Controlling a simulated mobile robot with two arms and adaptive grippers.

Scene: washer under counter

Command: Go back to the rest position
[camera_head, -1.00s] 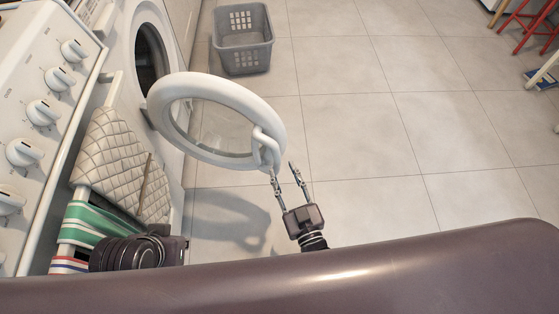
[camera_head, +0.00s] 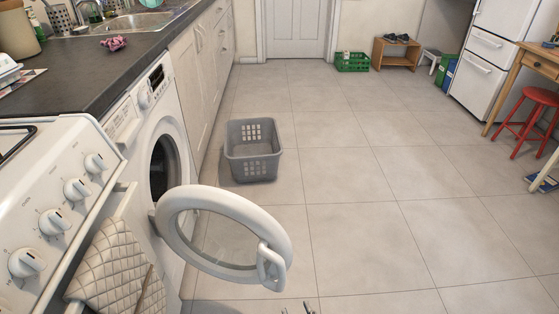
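The washer (camera_head: 133,119) stands under the counter at the left. Its round door (camera_head: 170,226) is swung wide open into the room, with the handle (camera_head: 271,266) on its right edge. Only the fingertips of my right gripper (camera_head: 297,308) show at the bottom edge, below the door handle. The tips are apart, nothing shows between them, and they are clear of the handle. The rest of that gripper is cut off by the frame. My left gripper is out of view.
A grey laundry basket (camera_head: 253,166) stands on the floor beyond the door. A red stool (camera_head: 527,122) stands far right. The middle floor is clear.

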